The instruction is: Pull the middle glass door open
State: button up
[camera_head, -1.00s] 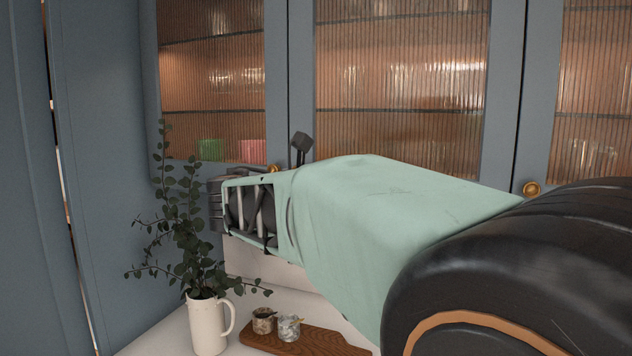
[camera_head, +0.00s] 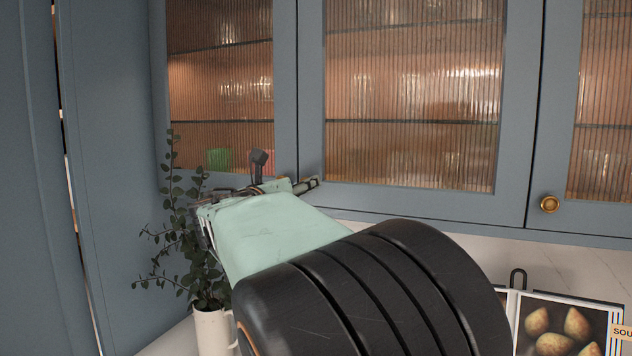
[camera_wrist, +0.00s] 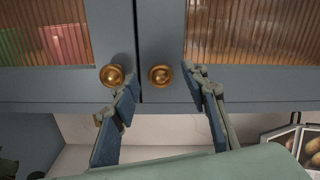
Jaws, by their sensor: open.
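The middle glass door (camera_head: 410,200) has a blue-grey frame and ribbed glass, and it looks shut. Its brass knob (camera_wrist: 160,74) shows in the wrist view, just right of the seam between two doors; in the head view my gripper hides it. My gripper (camera_wrist: 161,88) is open, with one finger on each side of that knob. The left finger lies between this knob and the left door's knob (camera_wrist: 112,75). The right finger is a little apart from the knob. In the head view my gripper (camera_head: 298,187) is at the middle door's lower left corner.
The left door (camera_head: 285,90) and right door (camera_head: 556,130) flank the middle one; the right one has its own brass knob (camera_head: 549,204). A plant (camera_head: 185,235) in a white jug (camera_head: 213,330) stands below left. A book with fruit pictures (camera_head: 565,325) stands below right.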

jog(key=shift+w+d, duration=0.2)
jog(key=shift+w, duration=0.25)
jog(key=shift+c, duration=0.2)
grip_shut()
